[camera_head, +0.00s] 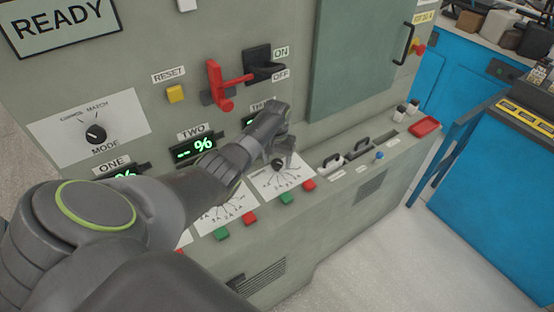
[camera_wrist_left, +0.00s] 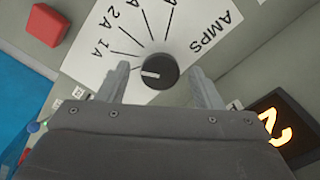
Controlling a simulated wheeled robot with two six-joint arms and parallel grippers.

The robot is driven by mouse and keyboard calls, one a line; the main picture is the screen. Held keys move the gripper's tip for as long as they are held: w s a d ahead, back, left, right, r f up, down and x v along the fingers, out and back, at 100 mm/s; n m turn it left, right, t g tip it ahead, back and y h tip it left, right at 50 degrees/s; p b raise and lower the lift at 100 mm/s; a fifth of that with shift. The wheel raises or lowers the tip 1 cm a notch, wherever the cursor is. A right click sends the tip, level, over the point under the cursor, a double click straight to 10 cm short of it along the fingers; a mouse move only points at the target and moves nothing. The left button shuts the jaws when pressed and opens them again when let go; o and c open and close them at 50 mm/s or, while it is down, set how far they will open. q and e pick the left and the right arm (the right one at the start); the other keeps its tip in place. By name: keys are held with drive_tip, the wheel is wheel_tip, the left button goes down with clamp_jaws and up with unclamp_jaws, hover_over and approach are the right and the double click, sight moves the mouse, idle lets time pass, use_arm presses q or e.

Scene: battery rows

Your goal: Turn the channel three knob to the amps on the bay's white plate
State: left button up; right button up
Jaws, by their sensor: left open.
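The channel three knob (camera_wrist_left: 160,72) is round and black, on a white dial plate marked AMPS (camera_wrist_left: 205,35). Its white pointer line points left in the left wrist view, near the 1A end of the scale; the exact mark is unclear. In the head view the knob (camera_head: 278,163) shows just below my left gripper (camera_head: 281,147). My left gripper (camera_wrist_left: 159,72) is open, one finger on each side of the knob; contact cannot be told. No separate white plate for the bay can be picked out with readable amps. My right gripper is not in view.
The mode knob (camera_head: 96,133), red lever (camera_head: 226,88), yellow reset button (camera_head: 176,94) and channel two display (camera_head: 194,148) are on the panel. Red (camera_head: 309,185) and green (camera_head: 287,198) buttons lie below the dial.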

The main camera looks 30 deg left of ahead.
sight(277, 162)
use_arm(q)
drive_tip(key=shift+r+b, duration=0.4)
drive_tip(key=shift+r, duration=3.35)
drive_tip(key=shift+f, duration=0.1)
